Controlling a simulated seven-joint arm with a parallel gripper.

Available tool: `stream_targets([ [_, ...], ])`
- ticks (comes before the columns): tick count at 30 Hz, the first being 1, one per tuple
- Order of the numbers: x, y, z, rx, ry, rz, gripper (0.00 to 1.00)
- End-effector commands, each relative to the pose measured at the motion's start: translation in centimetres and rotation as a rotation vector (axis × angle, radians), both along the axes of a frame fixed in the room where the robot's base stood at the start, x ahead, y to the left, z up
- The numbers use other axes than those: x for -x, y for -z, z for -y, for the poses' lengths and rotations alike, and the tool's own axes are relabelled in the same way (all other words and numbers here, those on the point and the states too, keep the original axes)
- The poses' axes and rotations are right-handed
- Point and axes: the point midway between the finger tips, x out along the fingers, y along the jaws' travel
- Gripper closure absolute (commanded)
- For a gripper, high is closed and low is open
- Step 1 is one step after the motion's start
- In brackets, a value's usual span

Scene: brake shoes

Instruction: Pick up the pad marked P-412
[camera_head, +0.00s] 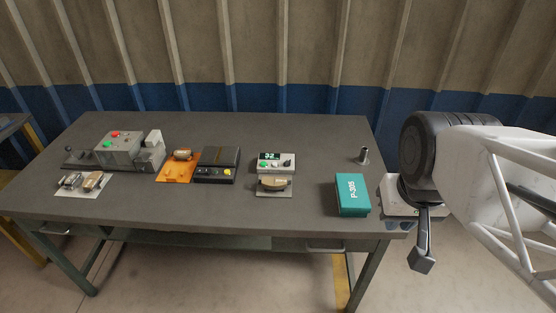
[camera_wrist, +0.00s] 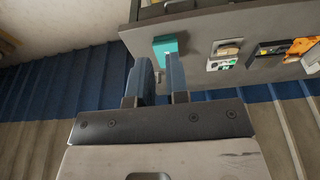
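No marking P-412 can be read on any pad. A tan pad (camera_head: 274,183) lies on a grey plate in front of a small display unit; it also shows in the wrist view (camera_wrist: 229,50). A copper-brown pad (camera_head: 183,155) lies on an orange mat (camera_head: 171,174). A tan-brown pad (camera_head: 93,181) and a silver-grey piece (camera_head: 70,180) lie on a white sheet (camera_head: 79,192) at the left. My gripper (camera_head: 422,258) hangs beyond the table's right edge, apart from all pads. In the wrist view its two fingers (camera_wrist: 158,78) are apart with nothing between.
A teal box marked P-305 (camera_head: 352,195) stands near the right edge, nearest my gripper. Behind it is a small metal cylinder (camera_head: 364,156). A display unit (camera_head: 276,161), a black box (camera_head: 217,164) and a grey machine (camera_head: 120,150) stand farther left. The table's middle right is clear.

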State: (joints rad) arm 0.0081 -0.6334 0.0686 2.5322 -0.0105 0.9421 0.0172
Motion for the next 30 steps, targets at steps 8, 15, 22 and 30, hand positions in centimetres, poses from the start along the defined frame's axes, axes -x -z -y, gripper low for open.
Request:
stream_targets([
  [8,0.0,0.0,0.0,0.0,0.0,0.0,0.42],
  [15,0.0,0.0,0.0,0.0,0.0,0.0,0.07],
  [22,0.0,0.0,0.0,0.0,0.0,0.0,0.07],
  [30,-0.93,0.37,-0.6,-0.041,0.029,-0.026,0.07],
])
